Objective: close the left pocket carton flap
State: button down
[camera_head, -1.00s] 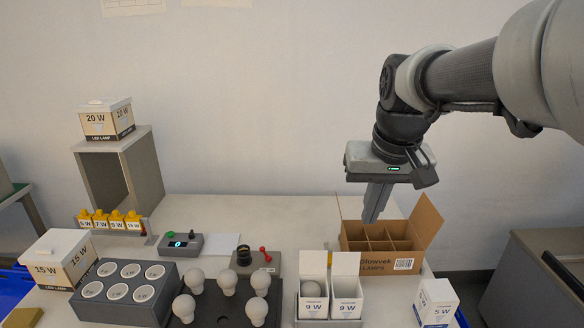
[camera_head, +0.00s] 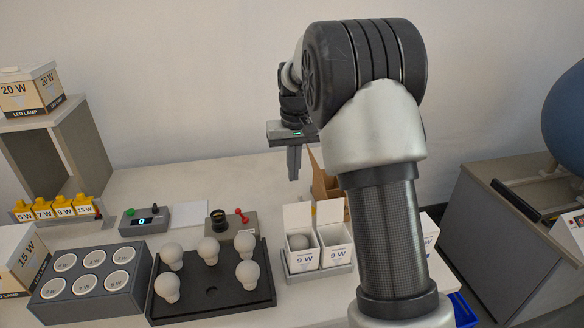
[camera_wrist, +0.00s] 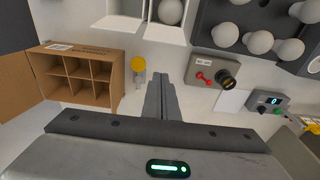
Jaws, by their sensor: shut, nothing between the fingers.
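Two white 9 W cartons stand side by side in a grey holder (camera_head: 318,274). The left pocket carton (camera_head: 303,261) has its flap (camera_head: 297,216) standing up open, and a bulb (camera_head: 299,242) shows inside; the carton also shows at the top of the wrist view (camera_wrist: 152,33). The right pocket carton (camera_head: 335,255) also has its flap up and looks empty. My gripper (camera_head: 293,178) is shut and empty, pointing down, above and behind the cartons. In the wrist view its fingers (camera_wrist: 160,78) are apart from the cartons, over bare table.
The divided cardboard box (camera_wrist: 75,75) stands beside my gripper, mostly hidden behind my arm in the head view. A device with a red lever (camera_head: 235,225) and a dark tray (camera_head: 211,305) with several bulbs lie left of the cartons.

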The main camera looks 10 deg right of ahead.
aim_at(298, 216)
jog(key=s+f, duration=0.3)
jog(key=f, duration=0.2)
jog(key=shift+s, duration=0.15)
jog(key=shift+f+b, duration=0.15)
jog(key=shift+b, duration=0.25)
